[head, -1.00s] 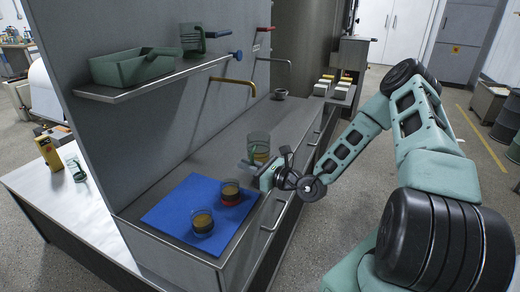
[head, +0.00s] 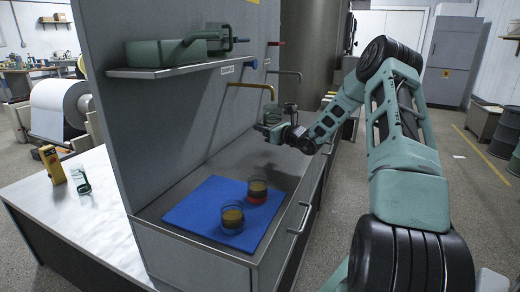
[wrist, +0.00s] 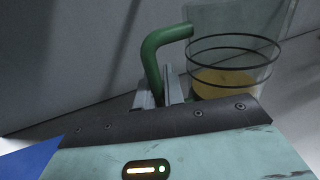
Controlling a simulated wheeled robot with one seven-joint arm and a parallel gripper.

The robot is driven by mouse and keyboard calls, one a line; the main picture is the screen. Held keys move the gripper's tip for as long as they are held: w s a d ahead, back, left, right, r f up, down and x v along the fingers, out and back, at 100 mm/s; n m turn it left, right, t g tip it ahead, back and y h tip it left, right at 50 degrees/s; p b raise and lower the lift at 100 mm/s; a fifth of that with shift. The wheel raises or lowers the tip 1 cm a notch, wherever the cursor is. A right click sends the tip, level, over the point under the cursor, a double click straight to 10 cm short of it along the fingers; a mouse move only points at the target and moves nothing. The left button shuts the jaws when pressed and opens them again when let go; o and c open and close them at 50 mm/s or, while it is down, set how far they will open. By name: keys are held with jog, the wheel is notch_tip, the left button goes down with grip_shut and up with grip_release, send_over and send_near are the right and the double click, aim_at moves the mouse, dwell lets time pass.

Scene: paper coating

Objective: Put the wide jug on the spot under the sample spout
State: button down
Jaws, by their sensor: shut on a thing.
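A clear jug (wrist: 225,60) with a green handle, dark rings and some amber liquid shows in the wrist view. My gripper (wrist: 160,98) is shut on its handle. In the head view my gripper (head: 268,128) is above the steel counter, near the brass spout (head: 250,87); the jug there is small and mostly hidden. A grey spout (head: 287,74) sticks out farther back. A label (head: 228,69) on the wall is too small to read, so I cannot tell which spout is the sample one. The spot is not clearly visible.
Two clear vessels with amber contents, one nearer (head: 232,220) and one with a red band (head: 257,190), stand on a blue mat (head: 190,213) at the counter's front. A shelf (head: 180,68) overhangs the left side. Small containers (head: 328,98) stand at the back.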

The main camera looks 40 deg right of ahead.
jog(key=shift+f, duration=3.1)
jog(key=shift+f, duration=0.1)
jog(key=shift+f, duration=0.1)
jog(key=c, duration=1.5)
grip_release()
jog(key=shift+r, duration=0.25)
jog(key=s, duration=0.4)
jog(key=s+d, duration=0.1)
jog(key=s, duration=0.7)
jog(key=shift+d, duration=0.2)
